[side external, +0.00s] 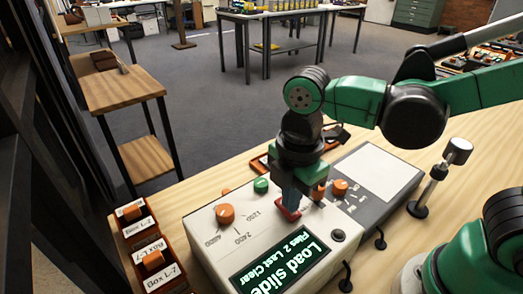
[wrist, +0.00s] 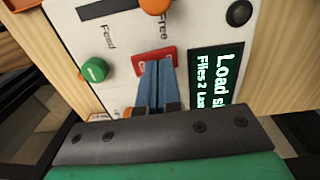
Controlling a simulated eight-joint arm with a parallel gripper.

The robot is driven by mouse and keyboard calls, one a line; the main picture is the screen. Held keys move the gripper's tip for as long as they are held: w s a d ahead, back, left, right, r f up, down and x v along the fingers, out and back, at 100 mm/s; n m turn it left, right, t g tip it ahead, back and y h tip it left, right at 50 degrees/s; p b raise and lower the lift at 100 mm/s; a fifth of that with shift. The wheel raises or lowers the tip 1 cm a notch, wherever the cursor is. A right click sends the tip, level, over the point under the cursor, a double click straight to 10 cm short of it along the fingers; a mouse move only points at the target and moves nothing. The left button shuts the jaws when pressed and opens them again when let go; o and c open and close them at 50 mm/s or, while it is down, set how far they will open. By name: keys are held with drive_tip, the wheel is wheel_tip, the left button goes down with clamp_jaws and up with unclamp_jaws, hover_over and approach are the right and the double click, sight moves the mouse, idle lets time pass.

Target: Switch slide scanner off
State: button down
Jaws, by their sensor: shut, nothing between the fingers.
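The slide scanner (side external: 205,245) is a pale box on the wooden table. Its lit display (side external: 285,262) reads "Load slide" and "Files 2 Last Clear", and also shows in the wrist view (wrist: 215,80). A red rocker switch (wrist: 168,52) is set in its top panel; it shows in the side view too (side external: 289,214). My gripper (side external: 290,204) is shut and empty, pointing down. Its blue fingertips (wrist: 155,66) are at the red switch and cover part of it. I cannot tell whether they touch it or which way the rocker is tipped.
The panel also has a green knob (wrist: 95,69), an orange knob (side external: 225,214), other orange knobs (side external: 340,187) and a dark round button (side external: 338,235). Labelled boxes (side external: 155,262) stand left of the scanner. A white-topped post (side external: 458,151) stands at right.

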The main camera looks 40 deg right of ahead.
drive_tip(key=shift+w+r, duration=0.1)
drive_tip(key=shift+w, duration=0.1)
drive_tip(key=s+r, duration=0.3)
drive_tip(key=r, duration=1)
drive_tip(key=shift+r, duration=0.35)
